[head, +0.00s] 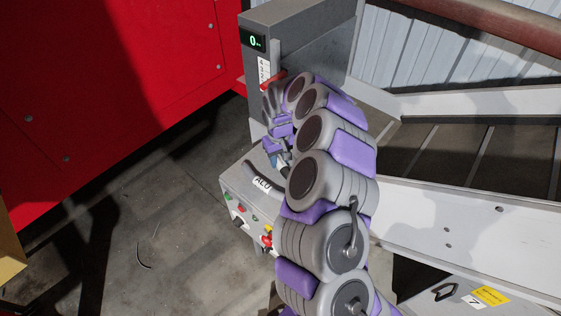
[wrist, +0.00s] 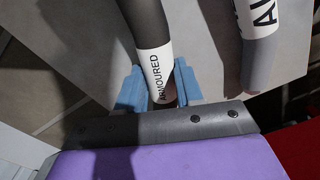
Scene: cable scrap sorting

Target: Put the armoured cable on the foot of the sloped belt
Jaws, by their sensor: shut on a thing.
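The armoured cable (wrist: 152,60) is dark grey with a white label reading ARMOURED. In the wrist view it stands between the blue fingertips of my gripper (wrist: 159,86), which is shut on its labelled end. Its other end runs out of the top of the picture. In the head view my gripper (head: 281,161) is over the grey box at centre, and my arm largely hides the cable there. Whether the cable touches the box top is unclear. The sloped belt (head: 437,152), dark with pale cross slats, is at the right; my arm hides part of its left end.
A grey cable labelled ALU (head: 262,184) lies on the grey box (head: 235,186), which has coloured buttons; it also shows in the wrist view (wrist: 258,60). A grey post with a green display (head: 254,41) stands behind. A red panel (head: 120,80) fills the left. White rails border the belt.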

